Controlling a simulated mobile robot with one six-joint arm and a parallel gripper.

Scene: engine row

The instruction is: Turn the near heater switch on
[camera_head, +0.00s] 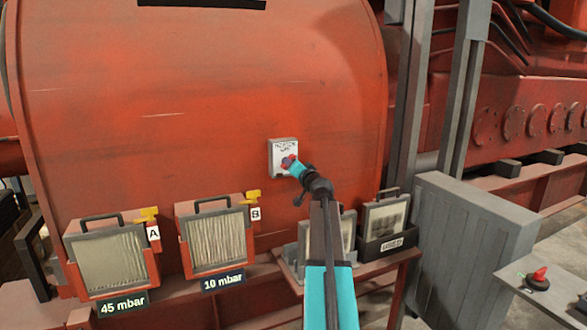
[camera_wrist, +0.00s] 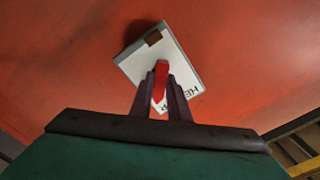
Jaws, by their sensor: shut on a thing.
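The heater switch is a white box (camera_head: 283,146) with dark lettering on the big red engine casing, in the middle of the head view. It also shows in the wrist view (camera_wrist: 181,59), tilted, with part of its lettering readable. Its red handle (camera_wrist: 161,80) stands between the two dark fingers of my gripper (camera_wrist: 160,88). My gripper (camera_head: 290,162) is shut on the red handle, at the lower part of the box. The fingers and my arm hide part of the box face, so the handle's full position is hard to tell.
Two filter panels with yellow levers, A (camera_head: 110,257) and B (camera_head: 218,238), stand at the lower left.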

